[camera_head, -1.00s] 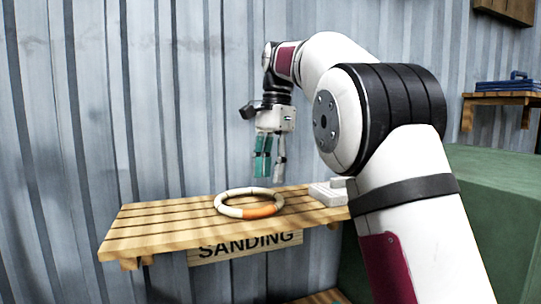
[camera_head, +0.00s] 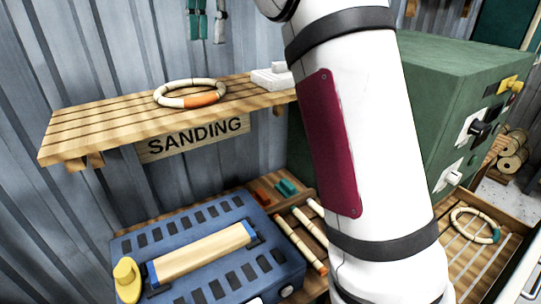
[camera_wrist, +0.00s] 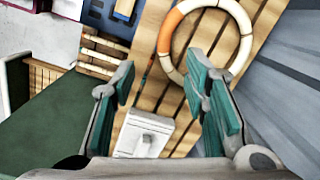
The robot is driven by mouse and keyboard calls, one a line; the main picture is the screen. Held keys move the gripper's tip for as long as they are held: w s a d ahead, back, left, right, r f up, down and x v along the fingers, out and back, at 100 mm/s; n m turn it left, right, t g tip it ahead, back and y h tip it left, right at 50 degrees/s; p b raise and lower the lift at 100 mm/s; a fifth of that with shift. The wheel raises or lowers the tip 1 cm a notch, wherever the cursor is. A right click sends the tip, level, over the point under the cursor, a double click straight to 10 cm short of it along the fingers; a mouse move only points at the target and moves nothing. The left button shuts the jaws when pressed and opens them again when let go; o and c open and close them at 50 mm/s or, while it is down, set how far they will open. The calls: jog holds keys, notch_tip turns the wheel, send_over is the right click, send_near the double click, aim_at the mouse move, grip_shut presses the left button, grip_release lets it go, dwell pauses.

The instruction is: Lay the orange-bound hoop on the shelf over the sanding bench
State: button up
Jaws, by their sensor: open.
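The orange-bound hoop (camera_head: 203,99), cream with an orange section, lies flat on the slatted wooden shelf (camera_head: 85,122) above the SANDING sign (camera_head: 195,138). My gripper (camera_head: 208,38) hangs above the shelf, apart from the hoop, cut off by the top edge of the head view. In the wrist view my gripper (camera_wrist: 160,78) has its teal-padded fingers spread with nothing held between them. There the hoop (camera_wrist: 168,32) lies beyond the fingertips on the shelf slats, partly out of frame at the top.
A white block-like object (camera_head: 270,78) sits at the shelf's right end. Below is a blue sanding machine (camera_head: 210,218) with wooden rods (camera_head: 302,240) beside it. A green cabinet (camera_head: 440,75) stands right. A teal-bound hoop (camera_head: 492,236) lies in a slatted tray at right.

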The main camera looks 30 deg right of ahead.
jog(key=s+a+n+t, duration=0.15)
jog(key=s+n, duration=0.25)
jog(key=s, duration=0.4)
jog(key=s+a+f+n+t+h, duration=0.1)
jog(key=s+f+n+t, duration=0.3)
jog(key=s+f+n, duration=0.5)
jog(key=s+f, duration=0.8)
jog(key=s, duration=0.4)
jog(key=shift+a+f+n, duration=0.3)
jog(key=shift+a+f, duration=0.05)
jog(key=shift+s, duration=0.1)
